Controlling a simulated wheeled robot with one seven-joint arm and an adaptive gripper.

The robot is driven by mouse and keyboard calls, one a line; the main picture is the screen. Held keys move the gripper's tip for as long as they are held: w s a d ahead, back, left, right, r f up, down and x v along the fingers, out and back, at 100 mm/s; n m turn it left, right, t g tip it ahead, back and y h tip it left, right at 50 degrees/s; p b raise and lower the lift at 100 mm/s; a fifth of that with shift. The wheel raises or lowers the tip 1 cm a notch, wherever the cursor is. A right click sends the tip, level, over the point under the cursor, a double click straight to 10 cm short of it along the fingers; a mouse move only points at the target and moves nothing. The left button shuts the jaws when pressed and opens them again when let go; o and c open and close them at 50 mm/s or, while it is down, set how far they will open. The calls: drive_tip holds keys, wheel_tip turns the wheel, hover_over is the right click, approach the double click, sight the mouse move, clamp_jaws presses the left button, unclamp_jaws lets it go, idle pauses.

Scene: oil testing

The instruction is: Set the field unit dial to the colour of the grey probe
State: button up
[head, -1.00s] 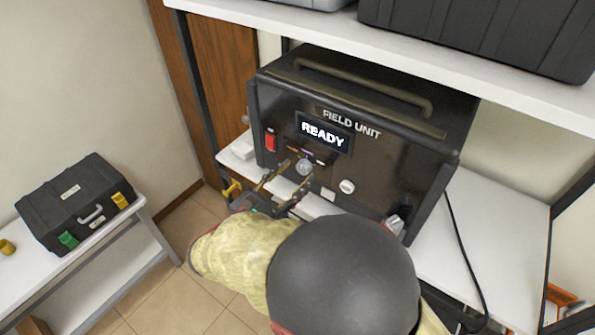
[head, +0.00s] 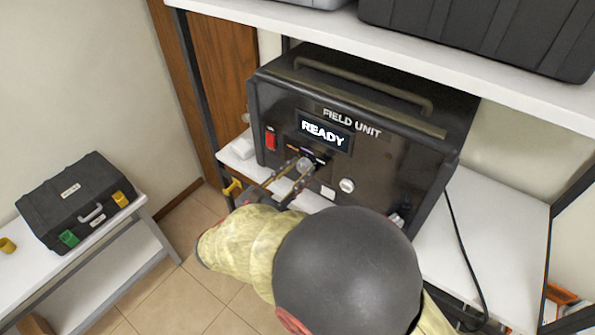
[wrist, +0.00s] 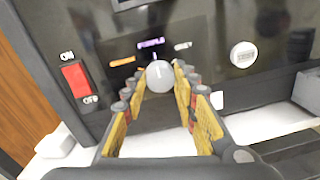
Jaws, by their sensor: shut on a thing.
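The field unit (head: 400,170) is a black box on a white shelf, and its screen (head: 325,131) reads READY. Its pale round dial (wrist: 160,77) is on the front panel below small coloured labels; it also shows in the head view (head: 304,165). The label (wrist: 151,43) above the dial is purple, with an orange one to its left and a whitish one to its right. The dial's pale mark points up toward the purple label. My gripper (wrist: 160,85) is at the dial, its fingertips shut on the dial's two sides. I see no grey probe in these views.
A red ON/OFF switch (wrist: 75,78) is left of the dial, and a round white button (wrist: 243,54) is to its right. A black case (head: 75,200) stands on the left table. A shelf (head: 470,75) overhangs the unit.

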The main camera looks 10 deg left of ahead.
drive_tip(key=c, duration=0.4)
drive_tip(key=shift+o, duration=0.2)
drive_tip(key=shift+f+m+b, duration=0.1)
drive_tip(key=shift+m+b, duration=0.2)
drive_tip(key=shift+b, duration=0.15)
drive_tip(key=m+b, duration=0.4)
drive_tip(key=b, duration=0.2)
drive_tip(key=shift+f, duration=0.1)
drive_tip(key=m+b, duration=0.4)
drive_tip(key=b, duration=0.2)
drive_tip(key=shift+m, duration=0.3)
drive_tip(key=m+b, duration=0.2)
drive_tip(key=b, duration=0.1)
drive_tip(key=shift+y, duration=0.4)
drive_tip(key=shift+r+m+b, duration=0.25)
drive_tip(key=shift+m+b, duration=0.05)
drive_tip(key=shift+b, duration=0.1)
drive_tip(key=o, duration=1.2)
drive_tip(key=shift+c, duration=0.2)
